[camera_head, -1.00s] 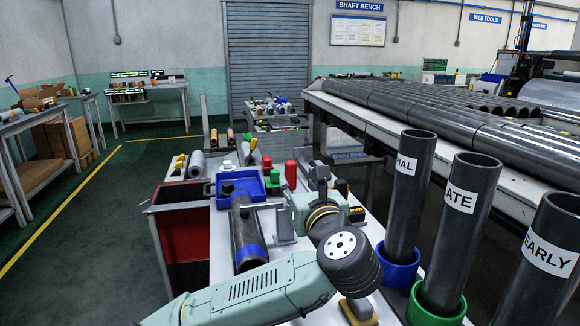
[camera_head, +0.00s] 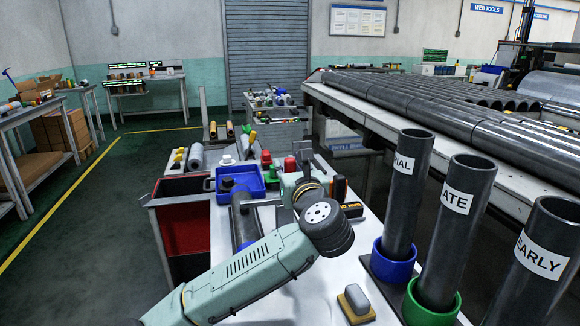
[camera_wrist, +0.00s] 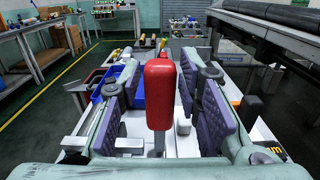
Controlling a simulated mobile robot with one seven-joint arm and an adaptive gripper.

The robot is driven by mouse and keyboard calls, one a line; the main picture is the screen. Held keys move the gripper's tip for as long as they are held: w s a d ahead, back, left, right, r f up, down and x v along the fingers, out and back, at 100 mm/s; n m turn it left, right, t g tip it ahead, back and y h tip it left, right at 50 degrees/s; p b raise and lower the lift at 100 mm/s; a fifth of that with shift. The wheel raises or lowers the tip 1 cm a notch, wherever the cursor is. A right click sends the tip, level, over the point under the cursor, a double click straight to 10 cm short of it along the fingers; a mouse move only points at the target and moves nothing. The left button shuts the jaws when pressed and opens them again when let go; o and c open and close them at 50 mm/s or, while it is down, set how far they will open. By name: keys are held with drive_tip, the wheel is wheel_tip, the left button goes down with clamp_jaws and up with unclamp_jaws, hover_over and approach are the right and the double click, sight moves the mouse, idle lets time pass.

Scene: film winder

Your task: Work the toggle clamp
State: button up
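The toggle clamp's red handle (camera_wrist: 160,90) stands upright in the middle of the wrist view, on a thin dark stem. My gripper (camera_wrist: 161,108) is open, with one purple-padded finger on each side of the handle. A gap shows between the handle and each pad, so it is not gripped. The clamp's base is mostly hidden below the handle. In the head view a red handle (camera_head: 290,164) shows at the far end of my arm, and my fingers are largely hidden behind my wrist.
A blue tray (camera_head: 262,184) sits left of the clamp on the white bench (camera_head: 310,296). Dark tubes in blue (camera_head: 392,266) and green (camera_head: 432,305) holders stand at right. A grey-topped block (camera_head: 356,299) lies on the near bench. A red bin (camera_head: 190,228) is left.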

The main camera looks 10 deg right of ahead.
clamp_jaws()
drive_tip(key=shift+d, duration=0.15)
idle(0.6)
drive_tip(key=d+f+m+p, duration=0.1)
drive_tip(key=d+f+m, duration=0.3)
drive_tip(key=d+m, duration=0.3)
drive_tip(key=shift+f+m+p, duration=0.15)
drive_tip(key=shift+m+p, duration=0.15)
drive_tip(key=shift+m, duration=2.1)
drive_tip(key=shift+o, duration=1.6)
unclamp_jaws()
